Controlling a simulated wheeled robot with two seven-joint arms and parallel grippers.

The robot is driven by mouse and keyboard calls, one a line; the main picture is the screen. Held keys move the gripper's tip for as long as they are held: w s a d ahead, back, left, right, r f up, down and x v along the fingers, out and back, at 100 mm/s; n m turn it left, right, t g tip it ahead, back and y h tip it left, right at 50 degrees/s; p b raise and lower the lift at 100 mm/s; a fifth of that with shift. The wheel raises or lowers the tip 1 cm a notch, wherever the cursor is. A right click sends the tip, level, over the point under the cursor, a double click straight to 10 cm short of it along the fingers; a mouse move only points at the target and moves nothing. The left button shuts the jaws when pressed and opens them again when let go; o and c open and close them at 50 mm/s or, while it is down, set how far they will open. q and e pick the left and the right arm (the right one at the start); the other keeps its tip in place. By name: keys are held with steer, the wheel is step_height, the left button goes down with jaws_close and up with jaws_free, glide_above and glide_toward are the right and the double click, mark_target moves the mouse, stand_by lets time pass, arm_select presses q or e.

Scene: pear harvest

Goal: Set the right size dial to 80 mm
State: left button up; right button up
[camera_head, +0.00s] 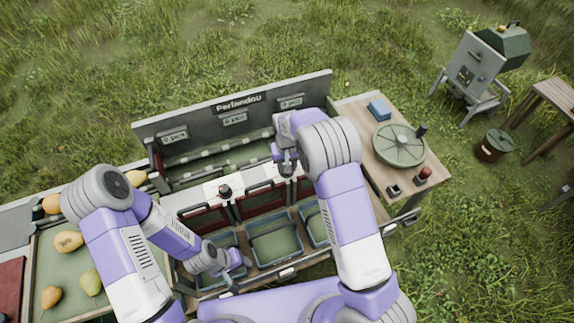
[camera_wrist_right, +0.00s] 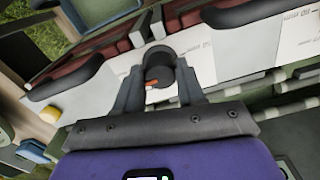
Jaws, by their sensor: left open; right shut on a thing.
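The right size dial (camera_wrist_right: 158,62) is a dark round knob with an orange-red mark, on a white panel (camera_wrist_right: 215,55) with printed scale marks too small to read. In the right wrist view my right gripper (camera_wrist_right: 158,78) is shut on this dial, one finger on each side. In the head view my right gripper (camera_head: 287,163) hides the dial from above. Another dark dial (camera_head: 224,191) stands on the white panel to the left, with nothing touching it. My left gripper (camera_head: 232,272) is open and empty above the blue bins at lower left.
The grey sorting machine (camera_head: 200,125) has several small displays along its back wall. Blue bins (camera_head: 275,245) stand in front. A wooden table (camera_head: 360,112) with a round green disc (camera_head: 399,145) is at right. Pears (camera_head: 68,241) lie on the left tray.

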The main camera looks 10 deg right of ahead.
steer(key=shift+m, duration=0.5)
steer(key=o, duration=1.1)
steer(key=shift+c, duration=0.2)
step_height(320, 180, up, 8)
steer(key=shift+f, duration=0.15)
steer(key=shift+s+f, duration=0.1)
